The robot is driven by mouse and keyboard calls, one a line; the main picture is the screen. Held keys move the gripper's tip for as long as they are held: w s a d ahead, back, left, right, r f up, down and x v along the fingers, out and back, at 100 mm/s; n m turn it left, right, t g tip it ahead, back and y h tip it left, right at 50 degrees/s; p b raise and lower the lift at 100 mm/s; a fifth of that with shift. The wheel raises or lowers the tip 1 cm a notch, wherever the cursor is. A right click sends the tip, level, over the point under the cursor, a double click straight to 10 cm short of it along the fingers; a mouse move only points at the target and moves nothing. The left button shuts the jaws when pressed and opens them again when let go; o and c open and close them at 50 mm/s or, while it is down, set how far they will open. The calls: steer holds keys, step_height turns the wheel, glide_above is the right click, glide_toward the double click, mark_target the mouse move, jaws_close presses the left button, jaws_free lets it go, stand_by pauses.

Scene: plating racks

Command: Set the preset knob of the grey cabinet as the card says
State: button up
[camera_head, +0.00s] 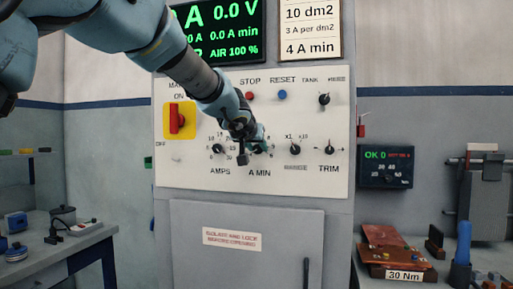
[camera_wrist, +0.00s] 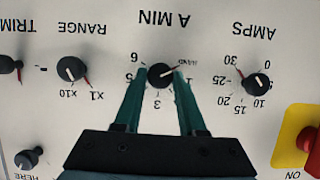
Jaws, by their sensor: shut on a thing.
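The preset knob (camera_wrist: 159,75), a black A MIN knob on the grey cabinet (camera_head: 340,215), shows upside down in the wrist view. Its white pointer line slants towards the HAND mark at the upper right, with a red mark beside it. The scale also shows 1, 3, 5 and 6; my fingers hide part of it. My gripper (camera_wrist: 161,78) has its two green fingers on either side of the knob, shut on it. In the head view my gripper (camera_head: 257,146) hides most of the knob. The card (camera_head: 310,30) reads 10 dm2, 3 A per dm2, 4 A min.
The AMPS knob (camera_wrist: 256,83) and RANGE knob (camera_wrist: 71,71) flank the held knob. A red switch on a yellow plate (camera_head: 166,121) is on the panel's left. Benches (camera_head: 60,245) with small items stand at both sides. A lit display (camera_head: 215,33) is above.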

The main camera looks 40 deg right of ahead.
jaws_close()
